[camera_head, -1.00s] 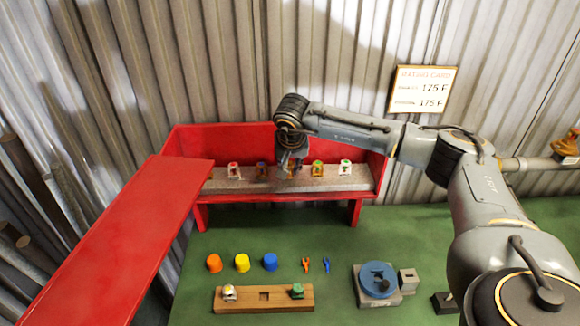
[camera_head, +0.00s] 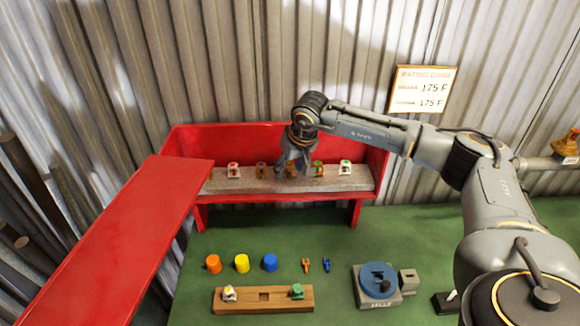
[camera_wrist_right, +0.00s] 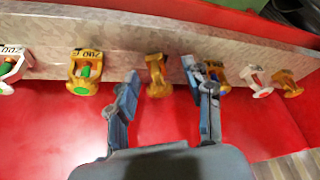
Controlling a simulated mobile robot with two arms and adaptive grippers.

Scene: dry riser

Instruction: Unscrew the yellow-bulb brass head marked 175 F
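Several sprinkler heads stand in a row on a grey ledge (camera_head: 220,185) in the red cabinet (camera_head: 340,135). My right gripper (camera_head: 292,170) is over the middle of the row. In the right wrist view, its two fingers (camera_wrist_right: 168,82) are apart, with a brass head (camera_wrist_right: 157,76) in the gap between them. I see no contact. Its bulb colour and marking cannot be read. A green-bulb brass head (camera_wrist_right: 84,72) is left of the fingers. A brass head with blue on it (camera_wrist_right: 218,74) is partly hidden by the right finger. My left gripper is out of view.
The red lid (camera_head: 130,235) is at left. On the green bench are coloured caps (camera_head: 242,263), small clips (camera_head: 305,265), a wooden block (camera_head: 250,305) holding two heads, and a blue round fixture (camera_head: 376,280). A card (camera_head: 422,90) reads 175 F.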

